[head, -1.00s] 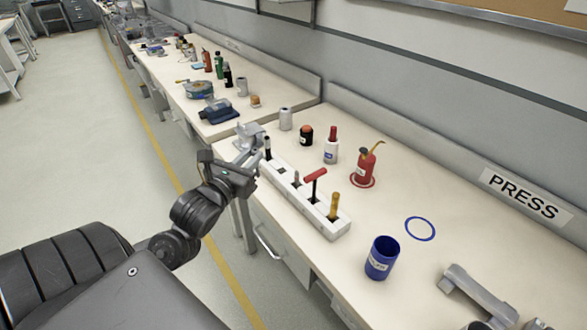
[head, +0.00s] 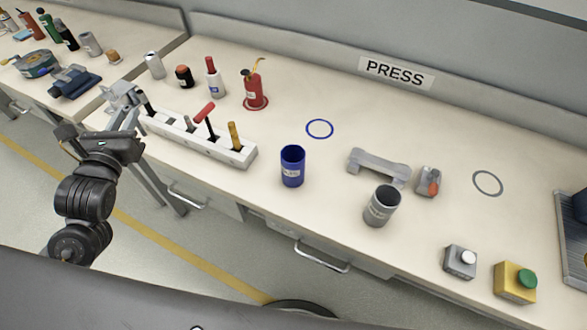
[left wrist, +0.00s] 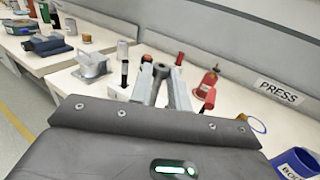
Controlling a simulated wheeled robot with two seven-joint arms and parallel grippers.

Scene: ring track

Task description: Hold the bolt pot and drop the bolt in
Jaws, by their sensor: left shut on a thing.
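The bolt pot is a blue open cup (head: 292,168) with a white label, upright near the bench's front edge in the head view. Its rim and part of its label show at the lower right of the left wrist view (left wrist: 297,160). My left gripper (head: 128,106) is left of the pot, at the far end of the white tool rack. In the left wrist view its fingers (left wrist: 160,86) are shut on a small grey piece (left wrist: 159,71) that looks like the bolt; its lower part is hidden. My right gripper is not in view.
The white rack (head: 200,147) holds several upright tools. A red oil can (head: 254,88) stands behind it. A blue ring mark (head: 320,128) lies behind the pot. A grey cup (head: 381,206), a grey cradle (head: 379,167) and button boxes (head: 515,282) are to the right.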

